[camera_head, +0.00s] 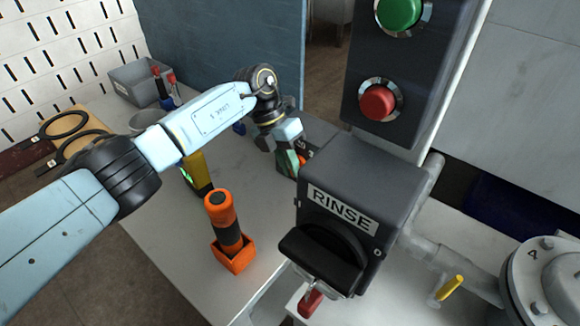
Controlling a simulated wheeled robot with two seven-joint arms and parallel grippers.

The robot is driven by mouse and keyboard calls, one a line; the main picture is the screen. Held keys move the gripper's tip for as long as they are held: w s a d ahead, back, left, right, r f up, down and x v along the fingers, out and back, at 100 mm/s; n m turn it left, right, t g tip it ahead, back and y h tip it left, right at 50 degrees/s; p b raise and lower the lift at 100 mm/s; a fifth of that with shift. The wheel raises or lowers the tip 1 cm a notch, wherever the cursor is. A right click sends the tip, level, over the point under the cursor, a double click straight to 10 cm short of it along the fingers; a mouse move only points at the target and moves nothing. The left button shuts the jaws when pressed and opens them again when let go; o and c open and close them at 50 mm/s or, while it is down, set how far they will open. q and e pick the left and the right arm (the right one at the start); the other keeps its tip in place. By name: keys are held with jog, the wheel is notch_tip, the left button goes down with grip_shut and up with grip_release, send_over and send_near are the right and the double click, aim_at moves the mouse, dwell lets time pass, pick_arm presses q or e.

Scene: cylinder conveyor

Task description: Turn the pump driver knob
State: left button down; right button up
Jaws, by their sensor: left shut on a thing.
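My left arm reaches in from the left across the worktop. My left gripper (293,154) points down behind the left edge of the RINSE box. It is shut on a small part there, apparently the pump driver knob, which the fingers and the box mostly hide. Small dark and orange parts (304,156) show beside the fingertips. How far the knob is turned cannot be seen. My right gripper is not in view.
The dark RINSE box (350,190) with a black rotary handle (322,260) stands close to the gripper's right. Above it are a green button (398,12) and a red button (377,101). An orange-black tool (225,222) stands in an orange holder (233,257) on the worktop.

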pick_arm(q)
jog(key=c, duration=1.4)
grip_release()
jog(key=shift+c, duration=0.2)
jog(key=shift+r, duration=0.1)
jog(key=v, duration=1.3)
